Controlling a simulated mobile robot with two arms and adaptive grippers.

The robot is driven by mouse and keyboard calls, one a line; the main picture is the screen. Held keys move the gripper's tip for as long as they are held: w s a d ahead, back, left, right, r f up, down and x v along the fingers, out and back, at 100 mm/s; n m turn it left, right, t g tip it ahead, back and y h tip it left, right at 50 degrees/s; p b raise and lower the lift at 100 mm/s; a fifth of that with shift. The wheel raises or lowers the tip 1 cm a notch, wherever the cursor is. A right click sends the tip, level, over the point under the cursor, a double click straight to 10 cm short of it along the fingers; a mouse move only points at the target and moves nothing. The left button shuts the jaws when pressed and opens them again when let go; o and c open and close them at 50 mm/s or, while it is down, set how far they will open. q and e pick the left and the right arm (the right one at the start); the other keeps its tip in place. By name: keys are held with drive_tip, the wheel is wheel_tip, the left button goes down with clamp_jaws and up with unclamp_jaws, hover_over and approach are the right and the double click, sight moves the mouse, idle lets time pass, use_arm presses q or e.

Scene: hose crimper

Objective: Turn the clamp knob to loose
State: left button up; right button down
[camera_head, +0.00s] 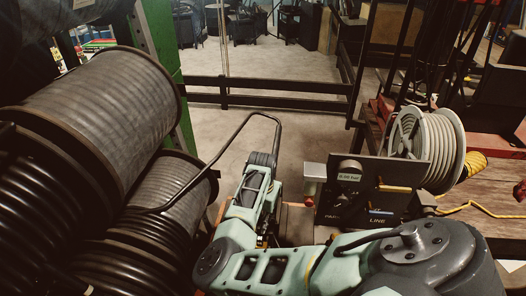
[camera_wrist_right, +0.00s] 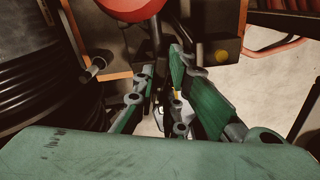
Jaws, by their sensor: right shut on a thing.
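My right gripper (camera_wrist_right: 158,72) shows in the right wrist view with its green fingers close around a narrow dark part (camera_wrist_right: 156,45). It is shut on this part, which sits below a rounded red piece (camera_wrist_right: 130,6). I cannot tell for certain whether the dark part is the clamp knob, nor which way it is turned. In the head view my right arm reaches in from the lower right, and its wrist hides most of the grip. The hose machine (camera_head: 347,203) with a dark panel stands right of the wrist. My left gripper is not in view.
Large reels of dark hose (camera_head: 95,108) fill the left side. A bent black bar (camera_head: 216,158) extends from them toward my wrist. A pale hose reel (camera_head: 428,142) stands on the wooden bench (camera_head: 490,207) at right. Open floor (camera_head: 285,142) lies beyond my wrist.

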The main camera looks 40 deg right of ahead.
drive_tip(key=n+b, duration=0.1)
drive_tip(key=n, duration=0.4)
drive_tip(key=shift+w+a+n+b, duration=0.1)
drive_tip(key=shift+n+b, duration=0.2)
drive_tip(key=n+b, duration=0.1)
drive_tip(key=n, duration=0.4)
drive_tip(key=shift+a, duration=0.1)
drive_tip(key=n, duration=0.4)
drive_tip(key=shift+n, duration=0.4)
drive_tip(key=n, duration=0.5)
drive_tip(key=shift+a, duration=0.15)
drive_tip(key=shift+n, duration=0.4)
drive_tip(key=c, duration=2.1)
unclamp_jaws()
drive_tip(key=shift+r, duration=0.1)
wheel_tip(320, 180, up, 12)
drive_tip(key=shift+f, duration=0.1)
